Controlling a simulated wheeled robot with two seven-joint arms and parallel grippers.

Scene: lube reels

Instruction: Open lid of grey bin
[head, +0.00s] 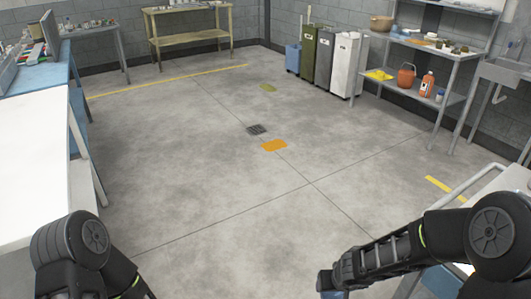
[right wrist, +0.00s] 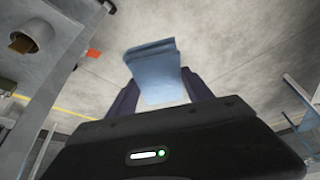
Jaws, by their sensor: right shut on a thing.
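A row of upright bins stands against the back wall in the head view. The grey bin (head: 324,62) is between the green bin (head: 307,50) and the white bin (head: 346,66). Its lid looks closed, but it is small at this distance. My right gripper (right wrist: 160,88) is far from the bins, at the bottom right of the head view. It is shut on a light blue flat piece (right wrist: 155,65), perhaps a cloth, which also shows at the lower edge of the head view (head: 326,281). Only my left arm's links show at lower left; that gripper is out of frame.
Open concrete floor lies between me and the bins, with an orange patch (head: 274,145) and a drain grate (head: 256,130). A white-topped bench (head: 35,150) runs along the left. A metal shelf (head: 440,48) stands right of the bins. A table (head: 480,190) is at right.

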